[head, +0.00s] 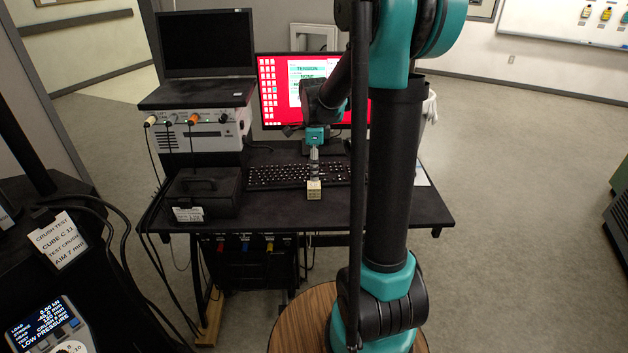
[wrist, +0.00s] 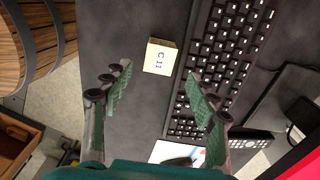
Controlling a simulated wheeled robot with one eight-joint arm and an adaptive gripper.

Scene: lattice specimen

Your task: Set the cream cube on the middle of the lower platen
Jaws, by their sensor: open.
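The cream cube (head: 314,190) stands on the black desk, close to its front edge and in front of the keyboard. In the wrist view the cube (wrist: 160,57) is marked "C 11". My gripper (head: 314,160) is above the desk by the cube. In the wrist view my gripper (wrist: 157,84) is open, with one green-padded finger on each side and nothing between them. The cube lies beyond the fingertips, roughly in line with the gap. Whether a finger touches it I cannot tell. The lower platen is not visible in either view.
A keyboard (head: 298,173) lies behind the cube, with a red-screened monitor (head: 275,88) behind that. A black case (head: 203,193) stands to the left. A card (head: 58,240) at the far left reads "CRUSH TEST CUBE C 11", above a handheld display (head: 45,320).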

